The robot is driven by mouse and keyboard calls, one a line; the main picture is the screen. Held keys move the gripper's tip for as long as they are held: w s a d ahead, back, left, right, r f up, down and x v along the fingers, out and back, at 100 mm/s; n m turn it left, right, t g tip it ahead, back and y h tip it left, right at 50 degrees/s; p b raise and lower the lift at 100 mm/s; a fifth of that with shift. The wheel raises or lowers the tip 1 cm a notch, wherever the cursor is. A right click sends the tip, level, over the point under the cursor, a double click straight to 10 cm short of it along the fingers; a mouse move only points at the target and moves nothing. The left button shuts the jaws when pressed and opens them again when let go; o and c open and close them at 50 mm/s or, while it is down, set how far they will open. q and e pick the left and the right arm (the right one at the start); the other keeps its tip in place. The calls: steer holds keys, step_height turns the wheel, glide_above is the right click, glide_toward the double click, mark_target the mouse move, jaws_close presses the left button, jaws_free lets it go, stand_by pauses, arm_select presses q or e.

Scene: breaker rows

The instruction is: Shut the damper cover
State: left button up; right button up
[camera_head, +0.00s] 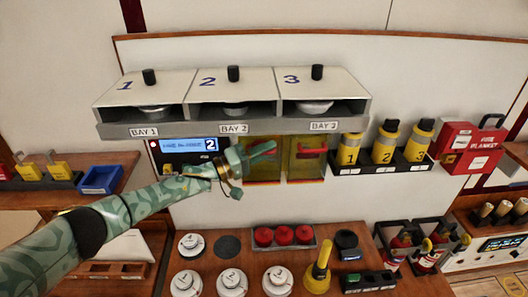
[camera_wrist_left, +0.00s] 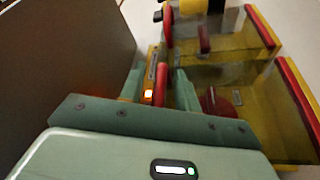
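Two yellow see-through covers with red handles sit on the wall below the bays. The left cover (camera_head: 262,174) is partly behind my left gripper (camera_head: 262,150); the right cover (camera_head: 306,165) has its red handle in plain view. I cannot read which one is the damper cover. In the left wrist view, yellow see-through panels (camera_wrist_left: 255,95) with red edges stand tilted out to the right. There my left gripper (camera_wrist_left: 160,88) has its green fingers apart, with a red bar (camera_wrist_left: 161,86) between them. I cannot tell whether they touch it. My right gripper is not in view.
A lit display (camera_head: 188,145) showing 2 is left of the covers. The grey three-bay hood (camera_head: 180,129) juts out above. Yellow numbered canisters (camera_head: 385,145) stand to the right. The wooden counter (camera_head: 215,265) below holds white cups, red knobs and a yellow-handled tool.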

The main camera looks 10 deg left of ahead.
arm_select(q)
steer(key=shift+s+a, duration=0.15)
steer(key=shift+s+a+f, duration=0.2)
steer(key=shift+s+a, duration=0.05)
steer(key=shift+a, duration=0.2)
steer(key=b+v, duration=0.3)
steer(key=v, duration=1.2)
steer(key=shift+s, duration=0.15)
steer(key=shift+r, duration=0.1)
